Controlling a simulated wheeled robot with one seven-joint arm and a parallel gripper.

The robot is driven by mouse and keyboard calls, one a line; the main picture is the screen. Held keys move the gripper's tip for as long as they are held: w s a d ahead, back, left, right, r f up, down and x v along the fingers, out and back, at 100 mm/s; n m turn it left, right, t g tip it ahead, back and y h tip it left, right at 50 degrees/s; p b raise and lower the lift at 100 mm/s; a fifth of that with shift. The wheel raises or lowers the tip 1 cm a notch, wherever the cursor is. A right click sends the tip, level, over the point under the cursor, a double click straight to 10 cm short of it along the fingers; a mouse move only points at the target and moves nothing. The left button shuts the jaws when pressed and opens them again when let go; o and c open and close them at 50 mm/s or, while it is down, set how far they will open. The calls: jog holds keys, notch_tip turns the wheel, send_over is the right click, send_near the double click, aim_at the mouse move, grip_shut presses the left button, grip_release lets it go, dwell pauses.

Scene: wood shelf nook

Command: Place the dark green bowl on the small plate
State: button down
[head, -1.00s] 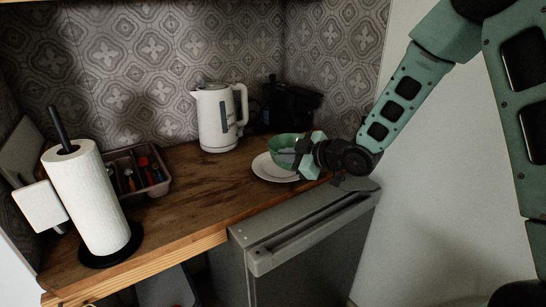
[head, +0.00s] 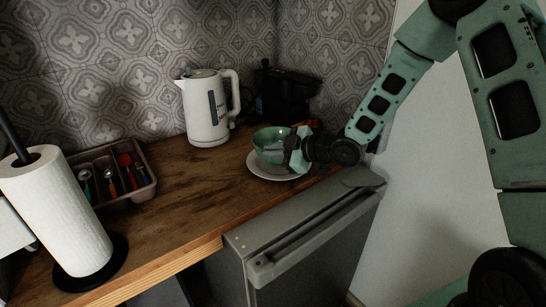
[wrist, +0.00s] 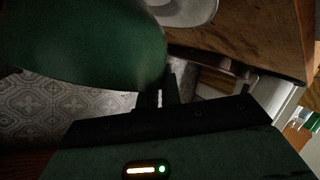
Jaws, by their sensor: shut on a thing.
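The green bowl (head: 270,141) is over the small white plate (head: 262,168) on the wooden counter in the head view. My gripper (head: 291,150) is shut on the bowl's right side. In the wrist view the bowl (wrist: 85,45) fills the upper left, with the gripper's dark fingers (wrist: 158,98) at its edge. Part of the plate (wrist: 190,10) shows at the top of the wrist view, beside the bowl. I cannot tell whether the bowl's base touches the plate.
A white kettle (head: 208,108) stands behind and left of the plate. A dark appliance (head: 284,92) is behind it. A cutlery tray (head: 142,192) and a paper towel roll (head: 55,215) are at the left. The grey cabinet door (head: 300,235) lies below the counter's front edge.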

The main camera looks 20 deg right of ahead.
jog(key=shift+f, duration=0.85)
jog(key=c, duration=1.6)
grip_release()
jog(key=v, duration=1.2)
jog(key=s+a+m+g+h, duration=0.3)
jog(key=s+a+g+h, duration=0.15)
jog(key=a, duration=0.35)
jog(key=s+a+m+g+h, duration=0.1)
jog(key=s+a+g, duration=0.1)
jog(key=s, duration=0.6)
jog(key=s+a+r+m+g+h, duration=0.1)
jog(key=s+a, duration=0.1)
jog(key=s, duration=0.5)
jog(key=s+a+r+m+g+h, duration=0.1)
jog(key=s+a+m+g+h, duration=0.1)
jog(key=s, duration=0.6)
jog(key=shift+s+a+r+g+b, duration=0.2)
jog(key=shift+s+g+b, duration=0.15)
jog(key=shift+b, duration=0.05)
